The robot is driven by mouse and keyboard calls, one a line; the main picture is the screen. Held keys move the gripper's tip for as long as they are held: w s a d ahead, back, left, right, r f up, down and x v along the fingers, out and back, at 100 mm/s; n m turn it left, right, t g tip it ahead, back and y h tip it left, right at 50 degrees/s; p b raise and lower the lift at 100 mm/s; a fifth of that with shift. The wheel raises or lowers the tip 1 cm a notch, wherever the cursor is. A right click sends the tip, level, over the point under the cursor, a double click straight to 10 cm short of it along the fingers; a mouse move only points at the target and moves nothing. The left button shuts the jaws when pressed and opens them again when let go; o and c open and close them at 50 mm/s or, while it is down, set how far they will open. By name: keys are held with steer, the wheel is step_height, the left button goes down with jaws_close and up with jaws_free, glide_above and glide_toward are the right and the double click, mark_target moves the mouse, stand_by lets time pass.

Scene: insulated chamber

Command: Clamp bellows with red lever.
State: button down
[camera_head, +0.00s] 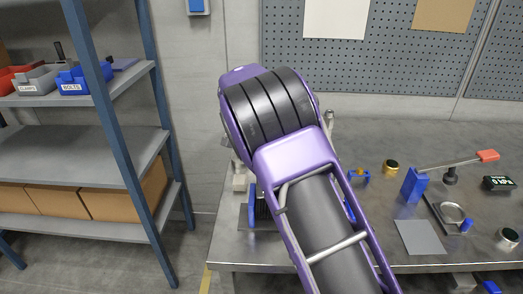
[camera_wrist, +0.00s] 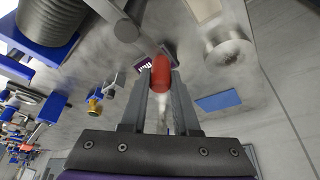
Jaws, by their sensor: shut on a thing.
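My gripper (camera_wrist: 161,82) is shut on the red end of a lever (camera_wrist: 160,72) in the wrist view, with one finger on each side. A pale rod shows between the fingers below the red end. The dark ribbed bellows (camera_wrist: 50,18) is at the upper left of the wrist view, next to a blue part (camera_wrist: 38,47). A grey metal bar (camera_wrist: 115,15) runs near it. In the head view my arm hides my gripper and the lever. Only a dark ribbed strip and a blue edge (camera_head: 251,214) show left of my arm.
The steel bench (camera_head: 300,256) also bears a blue block with a red-tipped rod (camera_head: 414,185), a brass-coloured ring (camera_head: 390,167) and a grey plate (camera_head: 420,237). A shelf rack (camera_head: 80,150) stands at left. A pegboard (camera_head: 400,60) is behind the bench.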

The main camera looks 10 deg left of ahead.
steer(key=shift+d, duration=0.1)
stand_by(0.4)
steer(key=c, duration=0.7)
jaws_free()
steer(key=shift+o, duration=0.2)
steer(key=p+v, duration=0.1)
steer(key=v, duration=1.6)
steer(key=shift+r, duration=0.2)
steer(key=shift+w, duration=0.1)
